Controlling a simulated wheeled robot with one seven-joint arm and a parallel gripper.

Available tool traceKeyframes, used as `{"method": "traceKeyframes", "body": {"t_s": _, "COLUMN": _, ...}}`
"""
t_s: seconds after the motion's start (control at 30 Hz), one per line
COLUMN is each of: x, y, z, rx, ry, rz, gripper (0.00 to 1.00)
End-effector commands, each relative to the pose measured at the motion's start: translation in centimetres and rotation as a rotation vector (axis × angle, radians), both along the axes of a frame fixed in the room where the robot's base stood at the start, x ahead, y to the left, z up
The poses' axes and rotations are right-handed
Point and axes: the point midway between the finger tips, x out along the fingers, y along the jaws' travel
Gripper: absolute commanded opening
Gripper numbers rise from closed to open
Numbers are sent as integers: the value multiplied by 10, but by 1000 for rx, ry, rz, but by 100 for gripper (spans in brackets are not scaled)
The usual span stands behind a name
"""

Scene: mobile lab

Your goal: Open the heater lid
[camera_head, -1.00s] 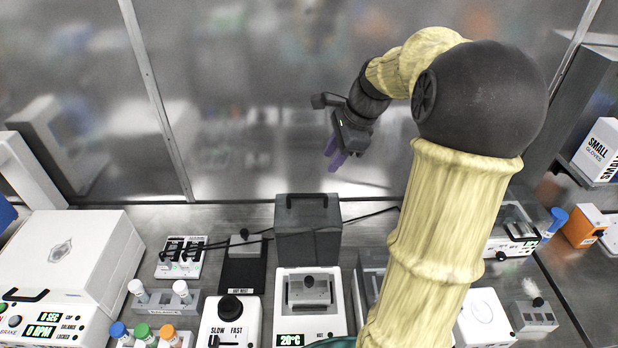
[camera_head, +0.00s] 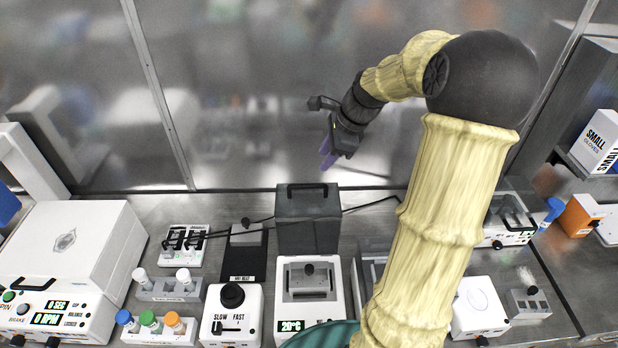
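The heater (camera_head: 338,306) is a white unit with a green 20°C display at the bottom middle. A dark grey block with a small knob (camera_head: 309,269) sits in its recessed top. The dark grey lid (camera_head: 308,222), with a handle along its top edge, stands upright behind the white body. My gripper (camera_head: 327,153) has purple fingers pointing down and left. It hangs above and behind the lid, clear of it. The fingers look apart, with nothing between them. The lid's hinge is not clearly seen.
A slow/fast mixer (camera_head: 231,314) stands left of the heater, with a tube rack (camera_head: 170,289) and centrifuge (camera_head: 70,250) farther left. A cable (camera_head: 370,206) runs behind the lid. My arm crosses the bench to the right. A metal wall (camera_head: 250,100) closes off the back.

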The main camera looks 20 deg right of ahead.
Motion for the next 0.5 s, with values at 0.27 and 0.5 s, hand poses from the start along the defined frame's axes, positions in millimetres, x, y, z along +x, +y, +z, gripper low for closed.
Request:
{"method": "traceKeyframes", "body": {"t_s": 0.27, "x": 14, "y": 16, "z": -45, "rx": 4, "ry": 4, "rz": 3, "gripper": 34}}
{"method": "traceKeyframes", "body": {"t_s": 0.5, "x": 25, "y": 27, "z": -80, "rx": 2, "ry": 4, "rz": 3, "gripper": 34}}
